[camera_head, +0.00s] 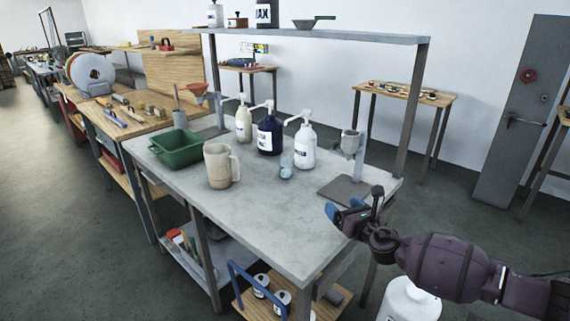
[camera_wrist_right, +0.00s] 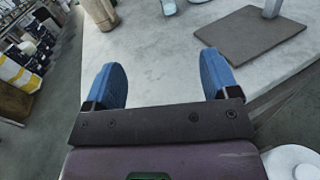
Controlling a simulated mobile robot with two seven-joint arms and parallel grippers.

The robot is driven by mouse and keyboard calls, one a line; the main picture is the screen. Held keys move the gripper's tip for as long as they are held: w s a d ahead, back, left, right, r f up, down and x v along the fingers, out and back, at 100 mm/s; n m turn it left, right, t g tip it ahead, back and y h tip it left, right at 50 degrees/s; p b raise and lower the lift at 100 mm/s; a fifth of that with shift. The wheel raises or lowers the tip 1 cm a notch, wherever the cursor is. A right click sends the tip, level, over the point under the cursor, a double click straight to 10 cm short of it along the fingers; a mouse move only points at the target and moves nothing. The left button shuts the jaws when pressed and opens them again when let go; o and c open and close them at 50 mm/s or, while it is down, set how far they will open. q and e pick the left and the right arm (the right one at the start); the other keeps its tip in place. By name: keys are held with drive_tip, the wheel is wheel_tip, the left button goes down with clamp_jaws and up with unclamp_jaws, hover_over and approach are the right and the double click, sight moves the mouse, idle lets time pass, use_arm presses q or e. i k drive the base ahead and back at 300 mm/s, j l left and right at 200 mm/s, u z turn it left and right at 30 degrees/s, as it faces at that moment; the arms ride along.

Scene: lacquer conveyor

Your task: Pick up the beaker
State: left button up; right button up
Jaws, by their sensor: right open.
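The beaker (camera_head: 287,165) looks like a small clear bluish glass and stands upright on the grey table (camera_head: 262,212), in front of the white pump bottle. Its lower part also shows at the top edge of the right wrist view (camera_wrist_right: 168,7). My right gripper (camera_head: 344,207) is over the table's front right corner area, to the right of the beaker and nearer to me. Its two blue fingers (camera_wrist_right: 160,68) are spread wide with nothing between them. The beaker is beyond the fingertips, apart from them. My left gripper is not in view.
A beige jug (camera_head: 221,166) stands left of the beaker. Pump bottles, a dark one (camera_head: 269,135) and a white one (camera_head: 304,147), stand close behind it. A stand with a dark base plate (camera_head: 345,188) is to the right. The table's front middle is clear.

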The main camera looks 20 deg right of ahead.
sight(286, 166)
drive_tip(key=i, duration=0.9)
